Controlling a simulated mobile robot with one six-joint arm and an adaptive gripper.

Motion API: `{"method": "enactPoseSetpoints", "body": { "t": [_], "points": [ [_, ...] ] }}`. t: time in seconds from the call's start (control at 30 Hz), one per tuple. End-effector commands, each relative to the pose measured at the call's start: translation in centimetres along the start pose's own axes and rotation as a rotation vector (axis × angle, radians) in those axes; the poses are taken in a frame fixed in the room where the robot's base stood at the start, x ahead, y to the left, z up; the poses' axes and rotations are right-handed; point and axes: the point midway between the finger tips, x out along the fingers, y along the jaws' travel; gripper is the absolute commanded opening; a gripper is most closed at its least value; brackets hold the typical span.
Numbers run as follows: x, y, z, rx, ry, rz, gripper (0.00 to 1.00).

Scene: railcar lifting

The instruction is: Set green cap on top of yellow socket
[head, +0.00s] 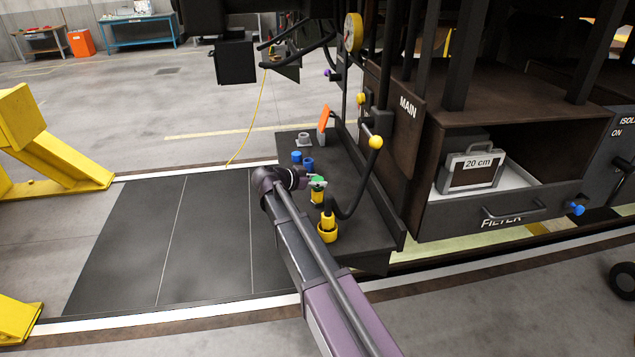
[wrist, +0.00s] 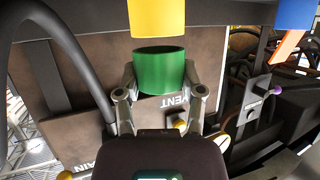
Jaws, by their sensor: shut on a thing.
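The green cap (wrist: 158,72) is held between the two fingers of my gripper (wrist: 160,85) in the wrist view. In the head view the green cap (head: 318,182) shows small at the tip of my gripper (head: 314,182). The yellow socket (head: 318,197) stands on the dark ledge just below the cap in the head view. In the wrist view, which looks upside down, the yellow socket (wrist: 157,14) is at the top edge, with a visible gap between it and the cap. The two look roughly in line.
A larger yellow fitting (head: 327,230) with a black hose (head: 357,200) stands close by on the right. Blue fittings (head: 307,163) and a grey one (head: 304,141) stand behind. An orange tag (head: 324,118) is farther back. The drawer cabinet (head: 500,210) is at right.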

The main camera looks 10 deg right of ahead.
Motion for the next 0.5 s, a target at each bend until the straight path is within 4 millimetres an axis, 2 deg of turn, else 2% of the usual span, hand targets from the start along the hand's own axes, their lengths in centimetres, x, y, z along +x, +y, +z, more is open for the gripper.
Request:
{"method": "enactPoseSetpoints", "body": {
  "t": [0.5],
  "points": [
    [0.4,0.0,1.1,0.0,0.0,-0.001,0.25]
  ]
}}
